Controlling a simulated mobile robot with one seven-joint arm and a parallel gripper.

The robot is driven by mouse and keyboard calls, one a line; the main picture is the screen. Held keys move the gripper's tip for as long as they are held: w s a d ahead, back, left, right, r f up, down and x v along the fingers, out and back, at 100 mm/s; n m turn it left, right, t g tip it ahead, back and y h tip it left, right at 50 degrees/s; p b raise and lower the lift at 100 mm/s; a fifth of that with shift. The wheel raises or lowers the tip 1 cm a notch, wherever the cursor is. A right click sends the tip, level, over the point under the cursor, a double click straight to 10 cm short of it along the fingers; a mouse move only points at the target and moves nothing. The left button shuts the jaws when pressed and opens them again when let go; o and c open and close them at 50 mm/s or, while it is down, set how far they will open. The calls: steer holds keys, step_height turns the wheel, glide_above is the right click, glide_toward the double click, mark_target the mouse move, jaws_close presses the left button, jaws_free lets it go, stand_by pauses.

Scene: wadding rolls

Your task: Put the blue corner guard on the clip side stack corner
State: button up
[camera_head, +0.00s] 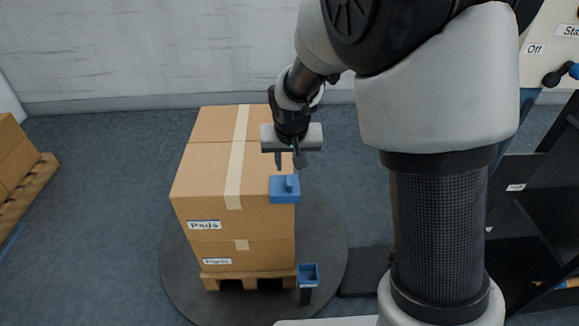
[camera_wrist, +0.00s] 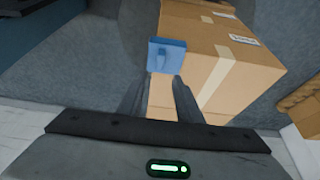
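In the wrist view the guard (camera_wrist: 166,55) is just past the fingertips (camera_wrist: 159,80), over the edge of the box (camera_wrist: 225,60). A visible gap lies between the fingers and the guard in the head view. No clip can be made out on the stack.
The boxes stand on a wooden pallet (camera_head: 249,278) on a round dark turntable (camera_head: 185,285). A small blue open-topped holder (camera_head: 308,272) on a post stands at its front right. Another loaded pallet (camera_head: 25,190) is at the far left. Black shelving (camera_head: 530,205) is at right. Floor left of the turntable is clear.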

steer(key=s+d+r, duration=0.4)
steer(key=s+r, duration=0.2)
steer(key=r, duration=0.1)
steer(key=s+d+r, duration=0.4)
steer(key=s+r, duration=0.3)
steer(key=s+d+r, duration=0.1)
steer(key=s, duration=0.5)
steer(key=s+d+r+t, duration=0.1)
steer(key=s+d+r, duration=0.1)
steer(key=s, duration=0.4)
steer(key=shift+s+d+r, duration=0.25)
steer(key=shift+s, duration=0.15)
